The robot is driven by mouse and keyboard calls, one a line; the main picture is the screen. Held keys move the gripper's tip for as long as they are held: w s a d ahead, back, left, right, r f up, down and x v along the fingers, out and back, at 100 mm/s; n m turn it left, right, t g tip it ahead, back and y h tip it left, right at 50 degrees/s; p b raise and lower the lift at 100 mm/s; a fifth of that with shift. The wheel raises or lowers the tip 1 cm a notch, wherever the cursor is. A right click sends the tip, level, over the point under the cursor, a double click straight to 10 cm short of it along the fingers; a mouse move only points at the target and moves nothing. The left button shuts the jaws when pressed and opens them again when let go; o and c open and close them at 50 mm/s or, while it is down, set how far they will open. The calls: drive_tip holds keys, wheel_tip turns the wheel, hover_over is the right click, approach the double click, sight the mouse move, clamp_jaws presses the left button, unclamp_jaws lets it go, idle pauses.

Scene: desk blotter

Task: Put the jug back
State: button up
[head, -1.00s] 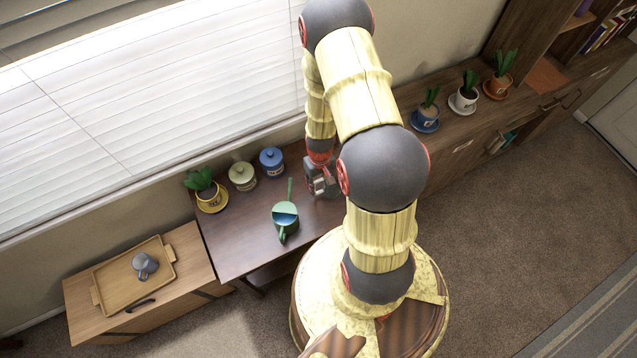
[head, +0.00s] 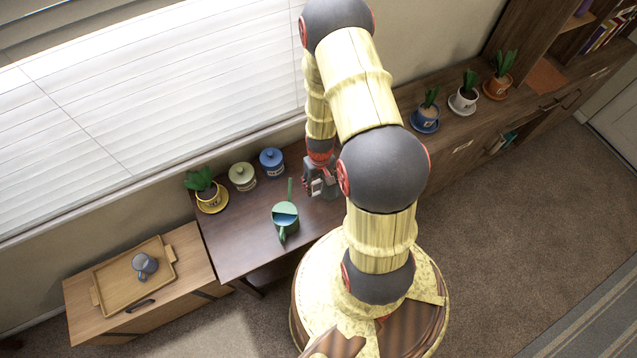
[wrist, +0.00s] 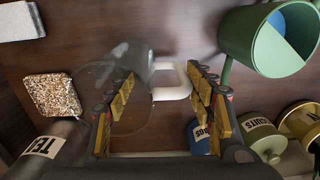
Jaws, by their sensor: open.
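A clear glass jug (wrist: 118,62) with a white handle (wrist: 173,91) stands on the dark desk (head: 230,242) in the wrist view. My gripper (wrist: 162,75) is open, with its two fingers to either side of the handle. The left finger overlaps the glass body in the picture; I cannot tell whether it touches. Nothing is gripped. In the head view my gripper (head: 320,186) is low over the right part of the desk, and I cannot make out the glass jug there. A speckled square coaster (wrist: 52,93) lies left of the jug in the wrist view.
A green watering can (head: 285,218) stands close by, left of my gripper. A green canister (head: 242,177), a blue canister (head: 272,161) and a potted plant (head: 207,193) line the desk's back. A grey jug (head: 145,264) sits on a wooden tray (head: 115,295) at left.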

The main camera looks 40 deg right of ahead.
wheel_tip(320, 180, up, 12)
drive_tip(key=shift+d+p, duration=0.15)
drive_tip(key=shift+p, duration=0.55)
drive_tip(key=w+a+r+n+t, duration=0.15)
drive_tip(key=a+r, duration=0.25)
drive_tip(key=r, duration=0.7)
drive_tip(key=w+a+r+t, duration=0.1)
drive_tip(key=w+a+r, duration=0.15)
drive_tip(key=r, duration=0.85)
drive_tip(key=s+a+r+t, duration=0.1)
drive_tip(key=s+a+r, duration=0.4)
drive_tip(key=r, duration=0.4)
drive_tip(key=s+a+r+n+t, duration=0.1)
drive_tip(key=s+a+r+t, duration=0.1)
drive_tip(key=s+a+r, duration=0.3)
drive_tip(key=v, duration=0.5)
drive_tip(key=shift+s+a+f, duration=0.2)
drive_tip(key=shift+s+a, duration=0.15)
drive_tip(key=shift+a, duration=0.05)
